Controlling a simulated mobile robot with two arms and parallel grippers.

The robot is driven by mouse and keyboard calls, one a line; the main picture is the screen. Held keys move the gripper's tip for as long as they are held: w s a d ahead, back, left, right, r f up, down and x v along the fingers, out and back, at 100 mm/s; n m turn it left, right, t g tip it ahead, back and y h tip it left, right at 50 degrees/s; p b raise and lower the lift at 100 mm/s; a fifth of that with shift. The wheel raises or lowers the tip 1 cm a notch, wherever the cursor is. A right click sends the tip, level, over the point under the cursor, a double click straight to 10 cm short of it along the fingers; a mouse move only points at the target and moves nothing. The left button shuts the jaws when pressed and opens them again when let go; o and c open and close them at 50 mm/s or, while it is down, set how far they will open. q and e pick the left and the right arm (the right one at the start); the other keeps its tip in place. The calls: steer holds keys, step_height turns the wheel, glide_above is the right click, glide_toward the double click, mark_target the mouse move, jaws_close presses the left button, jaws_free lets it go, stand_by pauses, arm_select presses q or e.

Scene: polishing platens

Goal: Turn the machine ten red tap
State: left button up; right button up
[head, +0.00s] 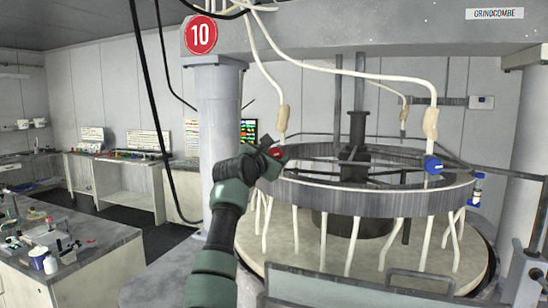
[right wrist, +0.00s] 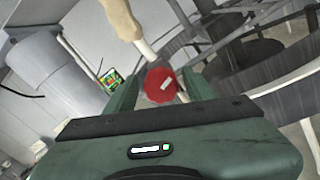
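The red tap (head: 276,153) is on a pale hose at the left of the ring of the machine marked with a red 10 sign (head: 201,35). My right gripper (head: 268,156) is right at the tap in the head view. In the right wrist view, the red tap (right wrist: 160,85) shows between the two green fingers (right wrist: 158,90), with narrow gaps on both sides. The fingers look open, and I cannot tell if they touch the tap. A white mark shows on the tap. My left gripper is not in view.
A blue tap (head: 433,165) hangs on another hose at the right of the ring (head: 380,198). A grey column (head: 218,120) stands just left of the gripper. Pale hoses hang close above the tap. A cluttered bench (head: 95,245) is at the left.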

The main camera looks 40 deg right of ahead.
steer(key=shift+a, duration=0.1)
steer(key=b+v, duration=0.4)
steer(key=v, duration=0.3)
steer(key=shift+s+a, duration=0.2)
steer(key=shift+a, duration=0.1)
stand_by(0.4)
